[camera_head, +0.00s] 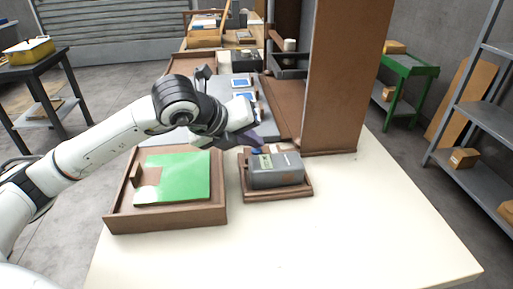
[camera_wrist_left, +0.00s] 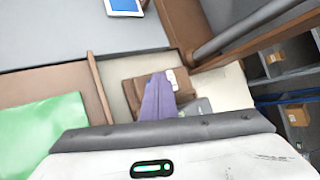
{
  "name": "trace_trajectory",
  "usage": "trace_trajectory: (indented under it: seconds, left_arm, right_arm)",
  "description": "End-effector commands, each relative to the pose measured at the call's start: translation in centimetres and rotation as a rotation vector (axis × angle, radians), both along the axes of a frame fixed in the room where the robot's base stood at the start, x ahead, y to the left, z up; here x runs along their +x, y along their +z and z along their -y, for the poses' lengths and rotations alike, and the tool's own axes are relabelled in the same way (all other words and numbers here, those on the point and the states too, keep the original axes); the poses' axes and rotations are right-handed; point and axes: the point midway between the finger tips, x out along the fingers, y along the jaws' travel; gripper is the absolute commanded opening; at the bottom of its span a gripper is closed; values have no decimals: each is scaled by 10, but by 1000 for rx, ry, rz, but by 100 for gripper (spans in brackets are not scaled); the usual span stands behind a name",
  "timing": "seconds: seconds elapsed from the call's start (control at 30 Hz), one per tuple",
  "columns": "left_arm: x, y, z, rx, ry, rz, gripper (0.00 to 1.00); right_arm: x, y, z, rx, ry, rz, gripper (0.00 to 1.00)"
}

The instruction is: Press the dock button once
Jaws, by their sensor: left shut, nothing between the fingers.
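The dock (camera_head: 277,172) is a grey box with a small lit green panel, sitting in a brown wooden tray (camera_head: 280,194) on the pale table. A small blue part, which looks like the button (camera_head: 257,151), shows at its left back top. My left gripper (camera_head: 257,145) is shut and empty, its dark purple fingertips right above or at that part; I cannot tell if they touch. In the left wrist view the purple fingers (camera_wrist_left: 158,97) cover part of the tray, and a grey corner of the dock (camera_wrist_left: 199,106) shows beside them. My right gripper is not in view.
A brown tray (camera_head: 165,218) with a green board (camera_head: 180,178) stands left of the dock. A tall brown post (camera_head: 340,80) rises behind right. A grey surface with blue-screened items (camera_head: 241,83) lies behind. The table's front right (camera_head: 370,225) is clear.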

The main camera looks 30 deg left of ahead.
Motion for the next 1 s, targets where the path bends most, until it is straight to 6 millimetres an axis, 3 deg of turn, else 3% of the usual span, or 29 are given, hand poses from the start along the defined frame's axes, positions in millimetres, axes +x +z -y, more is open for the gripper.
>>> trace_trajectory:
  seconds: [1.0]
  left_arm:
    - [0, 19, 0, 0, -1, -2, 0]
  right_arm:
    - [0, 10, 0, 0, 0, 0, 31]
